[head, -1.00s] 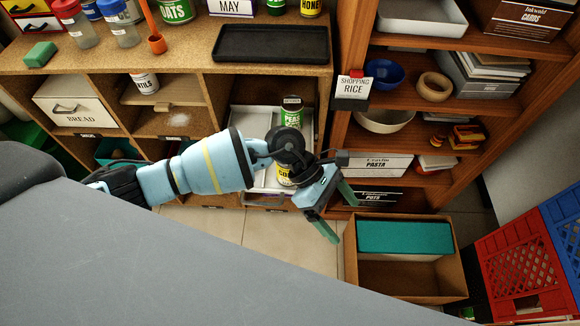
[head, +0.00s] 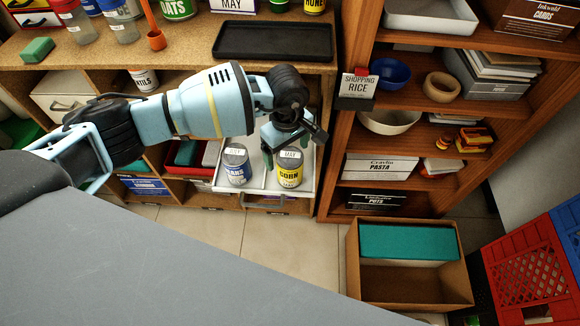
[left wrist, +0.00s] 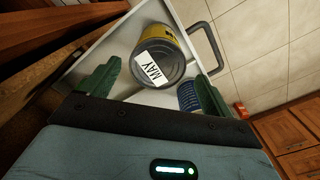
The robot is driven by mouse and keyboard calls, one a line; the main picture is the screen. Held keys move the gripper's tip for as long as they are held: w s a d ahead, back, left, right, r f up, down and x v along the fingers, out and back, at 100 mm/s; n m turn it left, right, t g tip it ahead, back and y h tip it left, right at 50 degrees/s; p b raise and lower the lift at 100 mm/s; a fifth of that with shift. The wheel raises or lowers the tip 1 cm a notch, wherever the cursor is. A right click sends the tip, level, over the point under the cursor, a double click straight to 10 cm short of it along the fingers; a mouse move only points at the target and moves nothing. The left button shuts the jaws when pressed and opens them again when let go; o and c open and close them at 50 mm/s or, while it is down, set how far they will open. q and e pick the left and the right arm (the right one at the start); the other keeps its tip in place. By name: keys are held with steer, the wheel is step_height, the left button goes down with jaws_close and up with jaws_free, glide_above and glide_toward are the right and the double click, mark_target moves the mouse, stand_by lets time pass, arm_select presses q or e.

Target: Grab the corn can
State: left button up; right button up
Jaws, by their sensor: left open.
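The corn can (head: 290,172) is yellow with a grey lid and a white MAY label. It stands in an open white drawer (head: 256,187), to the right of a blue-labelled can (head: 236,166). My left gripper (head: 285,158) is open just behind and above the corn can in the head view. In the left wrist view the corn can (left wrist: 160,58) lies ahead, between the lines of the two green fingers (left wrist: 155,88), and no contact shows. The blue can (left wrist: 188,97) is partly hidden by the right finger there. My right gripper is not in view.
The shelf post and shelves (head: 345,150) stand close to the right of the drawer. A black tray (head: 273,41) lies on the counter above. A cardboard box (head: 408,283) with a teal-topped item sits on the floor at right. The floor before the drawer is clear.

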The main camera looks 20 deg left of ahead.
arm_select(q)
steer(key=shift+d+f, duration=0.15)
steer(key=shift+f, duration=1.25)
steer(key=shift+d+f, duration=0.15)
steer(key=shift+f, duration=1.2)
steer(key=shift+w, duration=0.1)
steer(key=c, duration=1.4)
